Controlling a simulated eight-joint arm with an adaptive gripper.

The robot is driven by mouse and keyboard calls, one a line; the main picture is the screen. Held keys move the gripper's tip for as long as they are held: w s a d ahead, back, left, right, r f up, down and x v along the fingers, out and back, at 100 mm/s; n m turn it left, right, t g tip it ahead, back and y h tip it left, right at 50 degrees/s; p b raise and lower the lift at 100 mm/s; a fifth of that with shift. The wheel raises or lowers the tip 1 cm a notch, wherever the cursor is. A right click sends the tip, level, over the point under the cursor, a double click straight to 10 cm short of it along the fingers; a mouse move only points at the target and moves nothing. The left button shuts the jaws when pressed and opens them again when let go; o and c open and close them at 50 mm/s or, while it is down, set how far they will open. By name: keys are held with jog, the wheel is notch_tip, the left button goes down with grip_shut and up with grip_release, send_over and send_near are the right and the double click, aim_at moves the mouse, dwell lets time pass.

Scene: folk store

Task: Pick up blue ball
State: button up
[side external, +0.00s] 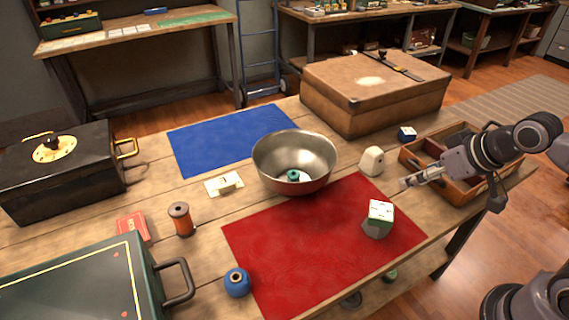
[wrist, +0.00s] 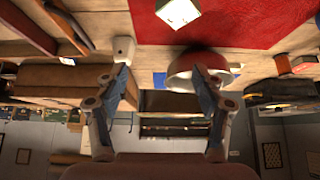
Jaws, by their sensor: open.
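My gripper (side external: 405,183) is above the table's right part, near the wooden tray, far from the ball. In the wrist view my gripper (wrist: 161,72) has its two fingers spread wide, with nothing held between them.
A metal bowl (side external: 295,160) stands mid-table. A white-topped cube (side external: 381,212) lies on the red mat. A wooden tray (side external: 465,180), brown case (side external: 375,95), orange spool (side external: 181,218) and green case (side external: 75,285) stand around. The case's handle (side external: 178,282) is close left of the ball.

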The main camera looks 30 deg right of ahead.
jog(key=n+g, duration=0.7)
jog(key=n, duration=1.5)
send_over(237, 279)
jog(key=s, duration=0.2)
notch_tip(237, 279, down, 6)
jog(key=shift+w+a+f, duration=0.15)
jog(key=shift+a, duration=0.15)
notch_tip(237, 279, down, 4)
jog(key=shift+f, duration=0.15)
jog(key=shift+w+d+f, duration=0.1)
jog(key=shift+f, duration=1.35)
jog(key=shift+w+d+f, duration=0.1)
jog(key=shift+f, duration=1.35)
